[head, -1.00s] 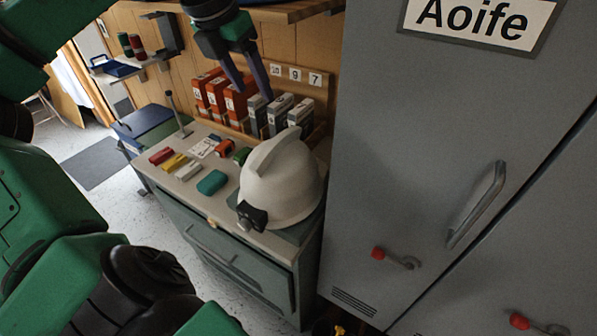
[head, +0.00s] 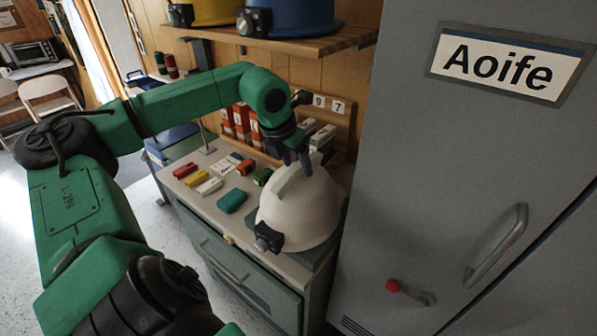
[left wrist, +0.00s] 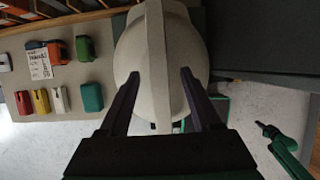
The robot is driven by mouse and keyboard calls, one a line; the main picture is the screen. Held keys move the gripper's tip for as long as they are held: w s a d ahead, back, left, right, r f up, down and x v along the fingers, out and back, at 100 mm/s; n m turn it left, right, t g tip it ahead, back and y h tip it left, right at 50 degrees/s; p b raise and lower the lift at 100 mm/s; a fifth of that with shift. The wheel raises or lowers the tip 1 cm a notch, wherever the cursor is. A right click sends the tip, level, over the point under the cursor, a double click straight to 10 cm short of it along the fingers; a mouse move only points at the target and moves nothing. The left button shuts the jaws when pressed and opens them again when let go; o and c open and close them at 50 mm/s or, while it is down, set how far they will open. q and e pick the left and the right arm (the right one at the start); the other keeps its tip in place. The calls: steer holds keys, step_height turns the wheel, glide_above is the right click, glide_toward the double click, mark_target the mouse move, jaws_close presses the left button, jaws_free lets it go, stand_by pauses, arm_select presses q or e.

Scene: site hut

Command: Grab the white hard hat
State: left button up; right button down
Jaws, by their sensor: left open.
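The white hard hat (head: 299,211) sits on the right end of the cabinet top, with a raised ridge over its crown and a black lamp on its front. My left gripper (head: 304,167) is over the top of the hat. In the left wrist view the hat (left wrist: 136,47) lies beyond the fingers, and the open left gripper (left wrist: 160,78) has one finger on each side of the ridge, with gaps between. I cannot tell whether the fingers touch the shell.
Several small coloured blocks (head: 231,201) lie left of the hat on the cabinet top (head: 217,216). Numbered boxes (head: 242,122) stand behind. A grey locker (head: 400,215) is close on the right. A shelf (head: 300,42) with yellow and blue hats hangs above.

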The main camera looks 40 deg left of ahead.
arm_select(q)
steer(key=shift+w+a+f, duration=0.1)
steer(key=shift+w+f, duration=0.05)
steer(key=shift+f, duration=0.05)
jaws_close()
steer(key=shift+r, duration=0.15)
stand_by(1.1)
